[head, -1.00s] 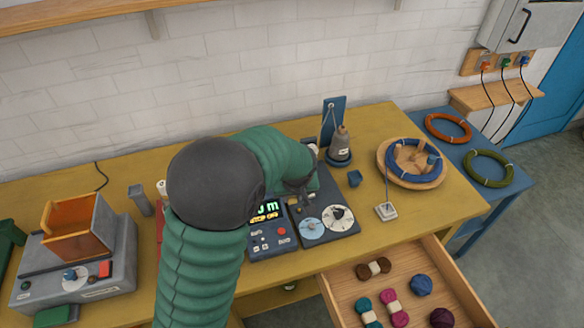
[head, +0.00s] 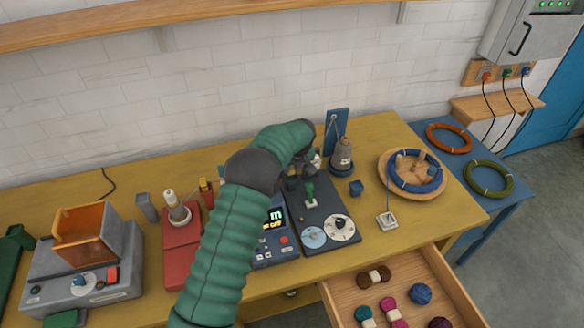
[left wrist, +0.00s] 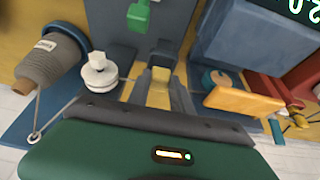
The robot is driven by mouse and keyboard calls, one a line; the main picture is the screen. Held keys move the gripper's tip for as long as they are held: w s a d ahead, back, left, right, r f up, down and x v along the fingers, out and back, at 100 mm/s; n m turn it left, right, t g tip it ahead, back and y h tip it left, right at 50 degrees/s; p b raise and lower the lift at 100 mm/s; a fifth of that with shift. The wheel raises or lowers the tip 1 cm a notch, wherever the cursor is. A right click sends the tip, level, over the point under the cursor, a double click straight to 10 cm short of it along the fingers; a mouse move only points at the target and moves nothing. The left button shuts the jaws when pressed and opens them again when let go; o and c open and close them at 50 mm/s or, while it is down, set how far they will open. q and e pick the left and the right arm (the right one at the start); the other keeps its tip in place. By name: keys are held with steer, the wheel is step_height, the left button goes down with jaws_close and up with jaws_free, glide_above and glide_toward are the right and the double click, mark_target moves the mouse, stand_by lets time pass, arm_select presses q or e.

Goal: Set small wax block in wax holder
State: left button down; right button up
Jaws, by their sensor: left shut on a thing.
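My left gripper (head: 299,178) is over the back part of the dark blue machine plate (head: 324,232). In the left wrist view its two grey fingers (left wrist: 160,88) are close together, shut on a small yellow piece, which looks like the small wax block (left wrist: 161,74). In the head view the block is hidden by the gripper and arm. I cannot clearly make out the wax holder; a white spool-like part (left wrist: 98,72) stands beside the fingers in the left wrist view. My right gripper is not in view.
A green lever (head: 310,194) stands on the plate, close to the gripper. A grey yarn cone (head: 341,158) is just right. A red stand (head: 181,245) and blue display unit (head: 278,250) are left. An open drawer (head: 452,290) holds skeins in front.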

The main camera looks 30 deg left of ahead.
arm_select(q)
steer(key=shift+w+f, duration=0.1)
steer(key=shift+f, duration=0.35)
steer(key=shift+f+b, duration=0.45)
steer(key=shift+f, duration=0.2)
steer(key=c, duration=1.1)
jaws_free()
steer(key=shift+r, duration=0.1)
steer(key=shift+c, duration=0.2)
steer(key=shift+r, duration=0.25)
steer(key=v, duration=1.3)
steer(key=s+d+f+m+h, duration=0.1)
steer(key=s+d+f+m, duration=0.1)
steer(key=s+d, duration=0.3)
steer(key=s+d+f+m+h, duration=0.1)
steer(key=s+d+m, duration=0.3)
steer(key=s, duration=1)
steer(key=s+d+f+m+h, duration=0.1)
steer(key=s+d+f+m, duration=0.2)
steer(key=s+d, duration=0.4)
steer(key=shift+s+d+f+m, duration=0.3)
steer(key=shift+s+m, duration=0.2)
steer(key=shift+s, duration=0.7)
